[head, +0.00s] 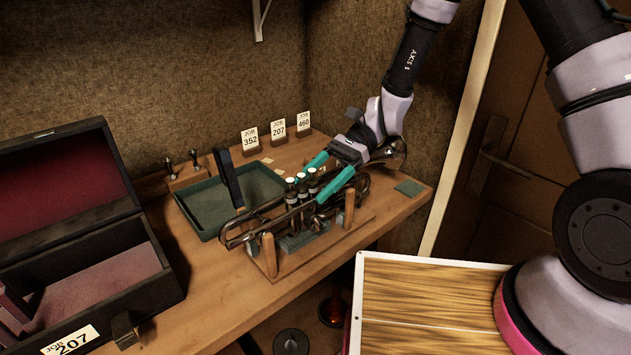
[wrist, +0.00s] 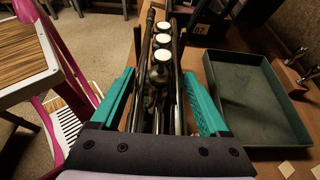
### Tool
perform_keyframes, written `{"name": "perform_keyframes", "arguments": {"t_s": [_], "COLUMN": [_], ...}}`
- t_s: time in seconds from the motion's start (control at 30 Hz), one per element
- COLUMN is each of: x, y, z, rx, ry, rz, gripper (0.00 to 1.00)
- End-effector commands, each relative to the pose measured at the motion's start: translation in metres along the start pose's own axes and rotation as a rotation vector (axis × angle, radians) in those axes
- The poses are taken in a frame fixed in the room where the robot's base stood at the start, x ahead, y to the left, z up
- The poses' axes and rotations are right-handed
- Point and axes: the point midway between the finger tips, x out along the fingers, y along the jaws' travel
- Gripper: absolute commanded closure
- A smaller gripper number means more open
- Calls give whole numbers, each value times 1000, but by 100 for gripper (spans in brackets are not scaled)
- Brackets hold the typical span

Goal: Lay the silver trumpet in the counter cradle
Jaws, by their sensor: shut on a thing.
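The silver trumpet (head: 238,231) looks dark and lies lengthwise over the counter cradle, its bell at the back right beside my wrist. Its white-capped valves also show in the wrist view (wrist: 161,55). The counter cradle (head: 268,256) has a wooden base, upright wooden posts and green pads. The trumpet is level and between the posts; I cannot tell whether it rests on the pads or hangs just above. My gripper (head: 309,188) comes from the back right, its teal fingers on either side of the valve section and shut on the trumpet. The wrist view hides the contact points.
A green tray (head: 205,217) sits close behind the cradle. Job cards 352 (head: 250,139), 207 (head: 278,129) and 460 (head: 303,121) stand at the back. An open red-lined case (head: 150,292) fills the counter's left. A wood-grained panel (head: 425,293) stands front right.

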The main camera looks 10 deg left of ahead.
Motion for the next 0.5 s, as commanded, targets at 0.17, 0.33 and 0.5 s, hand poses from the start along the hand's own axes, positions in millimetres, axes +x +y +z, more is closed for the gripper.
{"name": "perform_keyframes", "arguments": {"t_s": [0.17, 0.33, 0.5], "x": [1, 2, 2], "y": [0, 0, 0], "z": [-2, -3, -3], "rx": [0, 0, 0], "ry": [-2, -2, -1], "rz": [-1, -1, 0], "gripper": [100, 10, 0]}}
